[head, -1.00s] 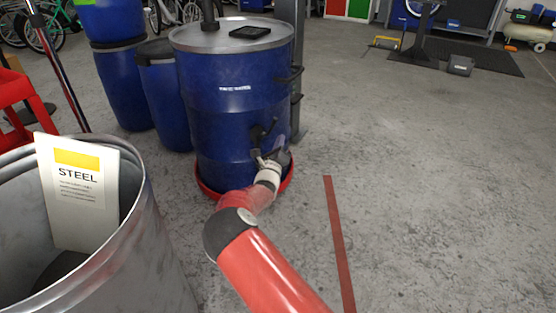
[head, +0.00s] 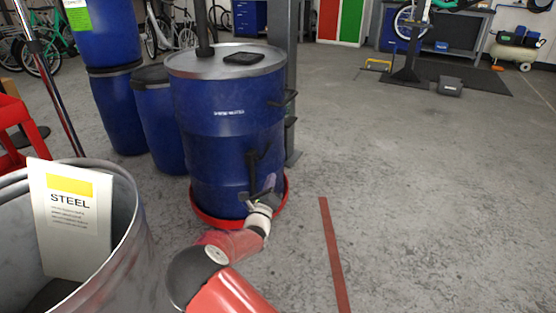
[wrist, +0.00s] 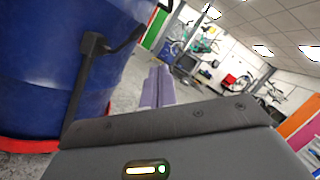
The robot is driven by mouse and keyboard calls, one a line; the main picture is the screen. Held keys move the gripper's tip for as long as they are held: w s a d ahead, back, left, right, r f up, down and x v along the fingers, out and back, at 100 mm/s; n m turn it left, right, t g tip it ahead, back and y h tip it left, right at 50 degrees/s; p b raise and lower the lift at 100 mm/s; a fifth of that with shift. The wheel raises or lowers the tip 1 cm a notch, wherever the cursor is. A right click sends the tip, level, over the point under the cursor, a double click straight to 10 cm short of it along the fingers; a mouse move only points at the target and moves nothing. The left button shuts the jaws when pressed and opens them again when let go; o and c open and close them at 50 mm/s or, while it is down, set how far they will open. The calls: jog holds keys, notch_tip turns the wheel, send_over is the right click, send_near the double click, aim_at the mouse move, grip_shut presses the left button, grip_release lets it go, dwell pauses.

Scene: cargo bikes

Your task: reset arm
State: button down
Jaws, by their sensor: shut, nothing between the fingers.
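My gripper (head: 270,186) is at the end of my red arm, low in front of the right side of a big blue drum (head: 222,130). In the wrist view its closed fingers (wrist: 157,88) point away from the camera, with nothing seen between them. The drum fills the left of that view, with a black handle or lever (wrist: 95,45) close by. Whether my gripper touches the drum's lever (head: 253,170) cannot be told.
The drum stands in a red tray (head: 203,219). A metal bin (head: 125,235) with a STEEL sign (head: 70,222) is at the left. Smaller blue barrels (head: 160,115) stand behind. The grey floor on the right is open, with a red stripe (head: 332,250).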

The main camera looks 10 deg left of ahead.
jog(key=s+d+r+m+g+h, duration=0.1)
jog(key=d+r+m+g+h, duration=0.2)
jog(key=d+m+h, duration=0.35)
jog(key=s+d+r+m+g+h, duration=0.2)
jog(key=d+r+m+g+h, duration=0.15)
jog(key=d+m, duration=0.55)
jog(key=s+d+r+m+g+y, duration=0.25)
jog(key=s+d+m+g, duration=0.8)
jog(key=d, duration=0.55)
jog(key=s+d+r+m+y, duration=0.1)
jog(key=s+r+m+y, duration=0.1)
jog(key=s+m, duration=0.45)
jog(key=s+d+r+m+y, duration=0.1)
jog(key=s+m+y, duration=0.15)
jog(key=s, duration=0.65)
jog(key=s+a+r+m+t+y, duration=0.1)
jog(key=s+a+r+m+y, duration=0.1)
jog(key=s, duration=0.5)
jog(key=s+a+r+m+t+y, duration=0.1)
jog(key=s+a+r+m+y, duration=0.1)
jog(key=s+a+m, duration=0.3)
jog(key=shift+s+a+m+y, duration=0.3)
jog(key=shift+s+m+y, duration=0.5)
jog(key=shift+s, duration=0.15)
jog(key=c, duration=2.1)
grip_release()
